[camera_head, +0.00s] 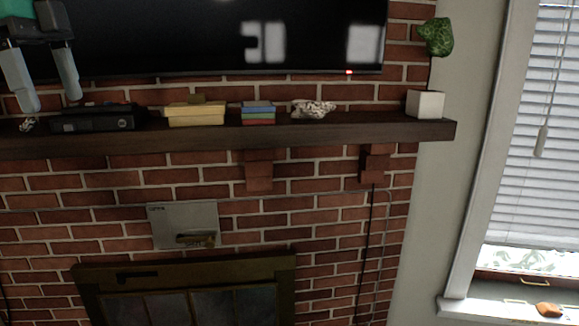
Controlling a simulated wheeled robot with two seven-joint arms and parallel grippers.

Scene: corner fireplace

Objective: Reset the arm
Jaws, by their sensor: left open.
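My left gripper (52,98) shows at the upper left of the head view. Its two grey fingers point down, spread apart, with nothing visible between them. The fingertips appear over or in front of the left end of the dark wooden mantel (290,132), near a black box-like device (97,118). I cannot tell the exact gap between fingers and mantel. My right gripper is not in view.
On the mantel stand a yellow box (195,115), a stack of coloured books (258,113), a whitish lumpy object (313,109) and a plant in a white pot (425,103). A television (180,40) hangs above. A fireplace (190,300) is below, a window (535,130) right.

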